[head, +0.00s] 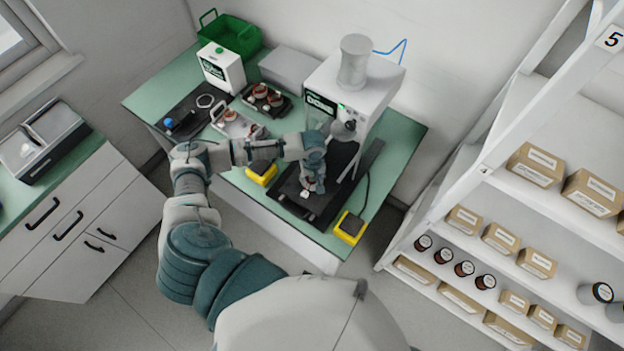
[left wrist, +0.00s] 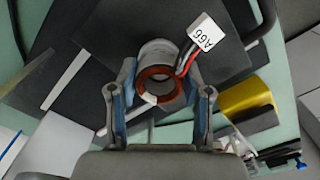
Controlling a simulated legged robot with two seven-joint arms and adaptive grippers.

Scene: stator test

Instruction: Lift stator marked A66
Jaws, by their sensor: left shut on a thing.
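The stator marked A66 (left wrist: 158,87) is a ring with copper-coloured winding and a grey body. It sits between the fingers of my left gripper (left wrist: 158,105) in the left wrist view, with a white tag (left wrist: 203,36) reading A66 on red and dark wires. My left gripper is shut on it. In the head view my left gripper (head: 313,185) is over the black plate of the test machine (head: 330,95), and the stator is mostly hidden there. I cannot tell whether the stator touches the plate. My right gripper is not in view.
Trays with copper-wound parts (head: 265,98) stand left of the machine on the green bench (head: 395,135). A green crate (head: 230,35) is at the back. Yellow blocks (head: 349,228) lie near the front edge. Shelves with boxes (head: 535,165) stand at the right.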

